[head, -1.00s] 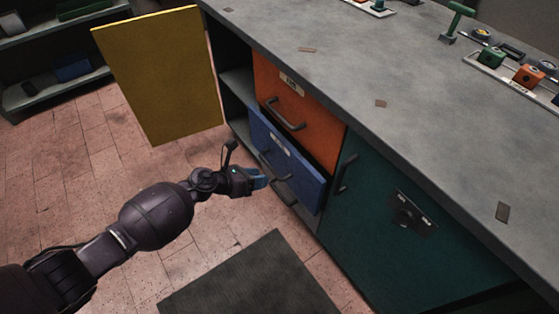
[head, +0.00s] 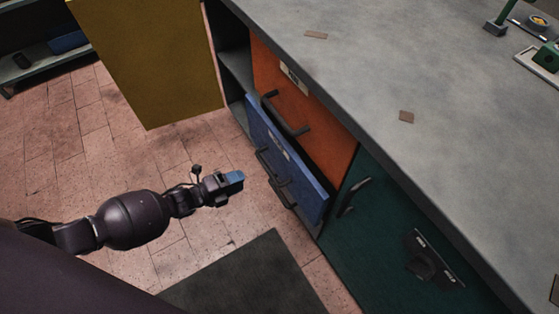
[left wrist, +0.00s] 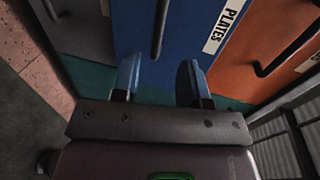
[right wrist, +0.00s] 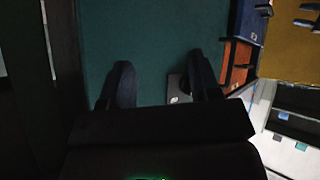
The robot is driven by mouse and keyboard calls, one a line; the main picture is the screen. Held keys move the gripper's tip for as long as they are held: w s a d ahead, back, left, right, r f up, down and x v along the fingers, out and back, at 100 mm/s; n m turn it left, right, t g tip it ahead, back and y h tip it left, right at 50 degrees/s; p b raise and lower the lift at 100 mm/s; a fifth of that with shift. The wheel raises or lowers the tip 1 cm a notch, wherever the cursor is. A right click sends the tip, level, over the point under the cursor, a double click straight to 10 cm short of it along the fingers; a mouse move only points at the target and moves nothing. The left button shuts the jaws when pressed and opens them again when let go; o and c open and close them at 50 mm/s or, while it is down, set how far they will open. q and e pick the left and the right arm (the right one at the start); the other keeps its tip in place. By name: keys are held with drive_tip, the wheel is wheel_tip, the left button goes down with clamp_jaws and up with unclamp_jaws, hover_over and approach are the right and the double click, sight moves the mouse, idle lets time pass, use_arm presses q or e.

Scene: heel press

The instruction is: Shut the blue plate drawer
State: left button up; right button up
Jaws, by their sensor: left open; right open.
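The blue plate drawer (head: 306,187) sits under the orange drawer (head: 318,125). Its front stands out from the cabinet, with a dark gap along its top edge. In the left wrist view the blue front (left wrist: 190,35) carries a "PLATES" label (left wrist: 223,25) and a dark handle (left wrist: 159,30). My left gripper (head: 238,178) is open and empty, in front of the drawer and to the left of its handle, apart from it in the head view. Its two blue fingers (left wrist: 159,82) point at the drawer front. My right gripper (right wrist: 160,82) is open and empty, facing a teal surface.
A yellow door (head: 150,60) stands open at left. A teal cabinet front (head: 390,235) with a handle is to the right of the drawers. The grey countertop (head: 450,110) overhangs them. A dark mat (head: 250,275) lies on the tiled floor, which is clear before the drawer.

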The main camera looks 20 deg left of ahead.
sight(267, 168)
use_arm(q)
drive_tip(key=shift+b+x, duration=1.45)
drive_tip(key=shift+x, duration=3.9)
drive_tip(key=shift+w+a, duration=0.1)
drive_tip(key=shift+a, duration=0.1)
clamp_jaws()
